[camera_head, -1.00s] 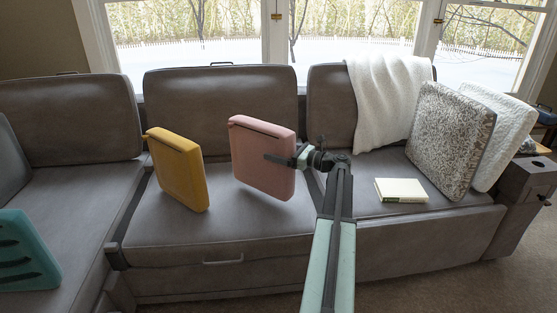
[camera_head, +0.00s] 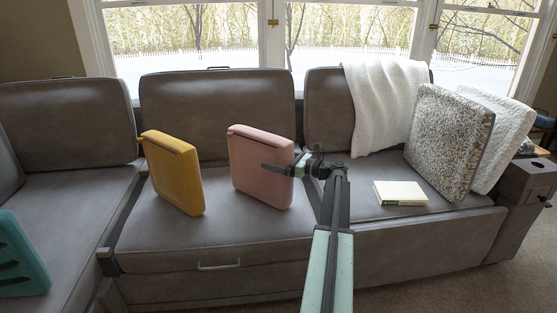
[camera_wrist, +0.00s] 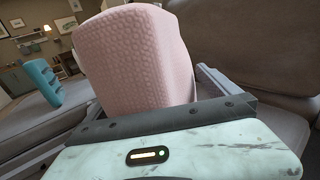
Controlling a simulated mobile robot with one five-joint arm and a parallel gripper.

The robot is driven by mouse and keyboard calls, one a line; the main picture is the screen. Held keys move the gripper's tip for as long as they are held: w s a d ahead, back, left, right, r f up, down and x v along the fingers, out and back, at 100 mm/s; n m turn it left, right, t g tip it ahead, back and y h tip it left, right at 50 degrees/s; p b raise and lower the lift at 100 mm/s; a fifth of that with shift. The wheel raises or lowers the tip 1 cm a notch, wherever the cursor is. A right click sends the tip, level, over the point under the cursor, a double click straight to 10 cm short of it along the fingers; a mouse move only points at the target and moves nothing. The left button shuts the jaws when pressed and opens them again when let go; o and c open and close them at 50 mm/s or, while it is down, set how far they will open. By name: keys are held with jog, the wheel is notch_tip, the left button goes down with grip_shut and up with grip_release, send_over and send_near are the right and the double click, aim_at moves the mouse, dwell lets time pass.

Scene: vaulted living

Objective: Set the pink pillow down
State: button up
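The pink pillow (camera_head: 258,165) stands nearly upright over the middle seat of the grey sofa (camera_head: 225,235).
A yellow pillow (camera_head: 172,172) stands to the left on the same seat. A book (camera_head: 400,193), a patterned pillow (camera_head: 448,140), a white pillow (camera_head: 502,135) and a white throw (camera_head: 385,105) are to the right. A teal object (camera_head: 20,255) is at the far left.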

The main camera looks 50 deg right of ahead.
jog(key=v, duration=1.2)
